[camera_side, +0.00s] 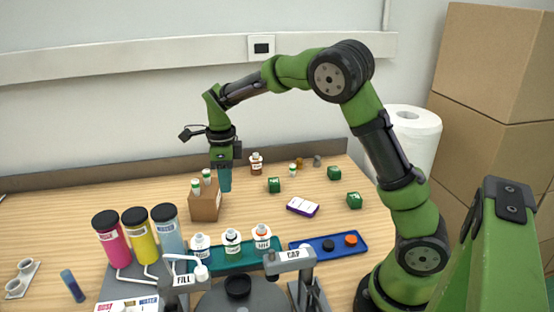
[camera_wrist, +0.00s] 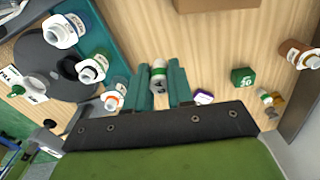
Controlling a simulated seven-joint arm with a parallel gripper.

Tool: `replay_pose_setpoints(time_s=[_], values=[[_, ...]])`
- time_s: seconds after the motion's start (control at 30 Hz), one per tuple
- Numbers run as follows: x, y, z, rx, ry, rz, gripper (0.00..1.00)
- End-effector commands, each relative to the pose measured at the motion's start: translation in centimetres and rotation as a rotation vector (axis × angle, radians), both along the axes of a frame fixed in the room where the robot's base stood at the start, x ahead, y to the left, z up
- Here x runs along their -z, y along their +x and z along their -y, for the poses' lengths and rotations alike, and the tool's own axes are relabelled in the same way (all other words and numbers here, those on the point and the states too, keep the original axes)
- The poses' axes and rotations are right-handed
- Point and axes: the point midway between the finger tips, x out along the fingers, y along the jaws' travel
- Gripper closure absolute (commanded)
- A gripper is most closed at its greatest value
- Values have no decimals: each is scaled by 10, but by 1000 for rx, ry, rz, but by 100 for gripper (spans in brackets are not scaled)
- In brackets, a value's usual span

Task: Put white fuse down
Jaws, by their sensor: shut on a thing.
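My gripper (camera_side: 225,180) hangs fingers-down above the table at the back, just right of the brown box (camera_side: 205,207). In the wrist view its teal fingers (camera_wrist: 157,68) stand on both sides of a small whitish-grey cylinder (camera_wrist: 158,77) with a dark mark. I see nothing that is plainly a fuse; this held piece is the closest match and looks like a small vial. The fingers hide it in the side view. Whether its lower end touches the table is not clear.
The brown box holds green-capped vials. A brown bottle (camera_side: 256,165) stands behind right; green cubes (camera_side: 274,185) and a purple-white box (camera_side: 302,207) lie to the right. Nearer are a teal tray (camera_side: 275,241) with bottles, a blue cap tray (camera_side: 318,250) and the CAP station (camera_side: 290,258).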

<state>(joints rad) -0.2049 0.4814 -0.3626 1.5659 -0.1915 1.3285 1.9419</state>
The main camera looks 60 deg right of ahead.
Motion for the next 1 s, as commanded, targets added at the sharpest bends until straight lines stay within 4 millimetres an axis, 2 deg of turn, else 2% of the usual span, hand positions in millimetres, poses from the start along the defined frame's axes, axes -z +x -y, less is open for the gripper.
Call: replay_pose_setpoints(time_s=[0.1, 0.33, 0.63, 0.8, 1.0], values=[[4, 28, 2, 1, -1, -1, 100], [6, 63, 4, -1, 0, 0, 100], [8, 78, 5, 0, 1, -1, 100], [36, 77, 5, -1, 2, -4, 100], [42, 78, 5, 0, 1, 1, 100]])
